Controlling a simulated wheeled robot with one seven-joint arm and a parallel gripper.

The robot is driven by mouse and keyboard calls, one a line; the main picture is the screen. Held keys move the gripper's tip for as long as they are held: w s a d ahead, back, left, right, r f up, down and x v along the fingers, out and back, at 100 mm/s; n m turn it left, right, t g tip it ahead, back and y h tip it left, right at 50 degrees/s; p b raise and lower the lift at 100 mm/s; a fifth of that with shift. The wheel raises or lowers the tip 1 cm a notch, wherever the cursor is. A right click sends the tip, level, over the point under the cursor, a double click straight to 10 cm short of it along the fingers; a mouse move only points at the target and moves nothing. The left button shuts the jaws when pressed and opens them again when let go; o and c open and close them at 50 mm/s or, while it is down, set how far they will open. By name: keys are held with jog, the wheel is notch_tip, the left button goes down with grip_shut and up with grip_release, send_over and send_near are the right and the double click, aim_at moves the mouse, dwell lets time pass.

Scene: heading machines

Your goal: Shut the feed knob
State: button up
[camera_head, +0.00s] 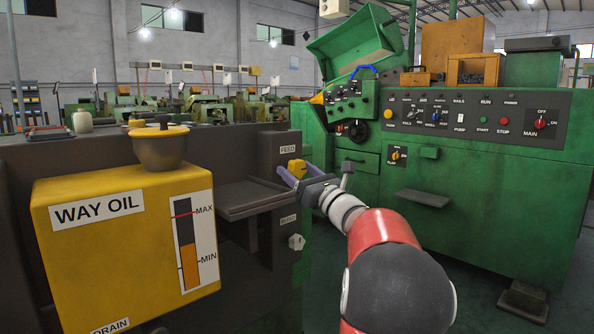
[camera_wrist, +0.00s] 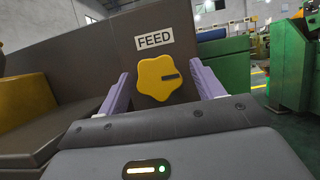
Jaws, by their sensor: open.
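The feed knob (camera_wrist: 156,78) is a yellow, lobed knob with a dark mark on its right side, under a white FEED label (camera_wrist: 154,38) on a dark panel. In the head view the knob (camera_head: 297,168) shows at the panel's right end, below the FEED label (camera_head: 288,149). My gripper (camera_wrist: 160,88) is open, with one purple finger on each side of the knob and a visible gap on both sides. In the head view my gripper (camera_head: 290,177) reaches the knob from the right. Whether the fingertips extend past the knob's face is hard to tell.
A second, pale knob (camera_head: 296,242) sits lower on the same panel, by a BLEED label (camera_head: 288,219). A dark tray (camera_head: 250,199) juts out left of it. A yellow WAY OIL tank (camera_head: 110,255) stands left. A green machine (camera_head: 480,190) with controls stands right.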

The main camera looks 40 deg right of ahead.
jog(key=shift+w+r, duration=0.1)
jog(key=shift+w, duration=0.2)
jog(key=c, duration=1)
